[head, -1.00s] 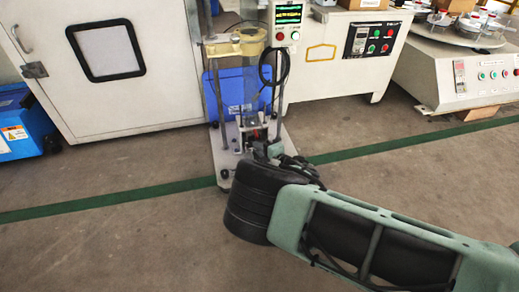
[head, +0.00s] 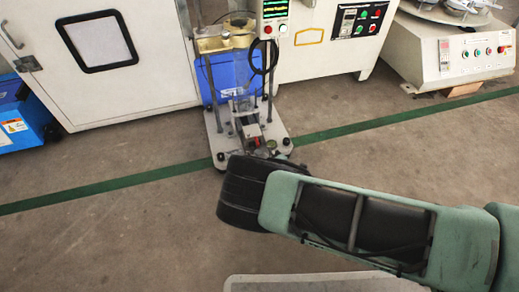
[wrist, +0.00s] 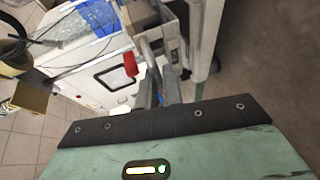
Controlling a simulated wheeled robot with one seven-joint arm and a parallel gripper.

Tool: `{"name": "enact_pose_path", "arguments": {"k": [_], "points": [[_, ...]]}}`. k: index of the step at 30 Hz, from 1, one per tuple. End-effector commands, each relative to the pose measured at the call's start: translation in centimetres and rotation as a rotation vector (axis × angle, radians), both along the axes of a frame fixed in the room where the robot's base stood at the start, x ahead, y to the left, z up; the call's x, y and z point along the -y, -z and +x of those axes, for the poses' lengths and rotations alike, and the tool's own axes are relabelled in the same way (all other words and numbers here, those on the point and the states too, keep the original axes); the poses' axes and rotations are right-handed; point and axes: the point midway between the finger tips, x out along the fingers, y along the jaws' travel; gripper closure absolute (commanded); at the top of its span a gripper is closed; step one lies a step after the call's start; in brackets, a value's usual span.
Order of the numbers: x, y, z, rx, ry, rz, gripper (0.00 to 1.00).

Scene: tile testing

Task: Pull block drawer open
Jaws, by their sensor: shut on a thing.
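The block drawer (head: 249,127) is a small grey metal unit low on the test stand, above its base plate (head: 216,152). In the wrist view, a grey box-like part (wrist: 146,14) lies at the top, with a metal bar (wrist: 150,48) running from it down to my gripper (wrist: 158,88). My gripper is shut on what looks like the drawer's handle; the exact contact is small and partly hidden. In the head view, my dark wrist hides most of the gripper.
A blue bin (head: 232,75) is behind the stand's posts. A white cabinet (head: 130,75) stands left, and a control panel (head: 362,20) and a turntable machine (head: 450,60) stand right. The floor (head: 110,235) in front is clear.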

Motion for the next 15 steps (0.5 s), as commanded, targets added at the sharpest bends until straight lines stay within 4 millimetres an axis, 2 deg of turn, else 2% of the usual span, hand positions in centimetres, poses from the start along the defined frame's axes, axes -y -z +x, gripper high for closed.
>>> {"name": "enact_pose_path", "arguments": {"k": [5,6,15], "points": [[-0.01,0.03,0.05,0.0,0.001,0.0,1.0],[0.0,0.03,0.06,0.0,0.001,0.0,0.84],[0.04,-0.03,0.02,0.0,0.001,0.0,0.83]]}}
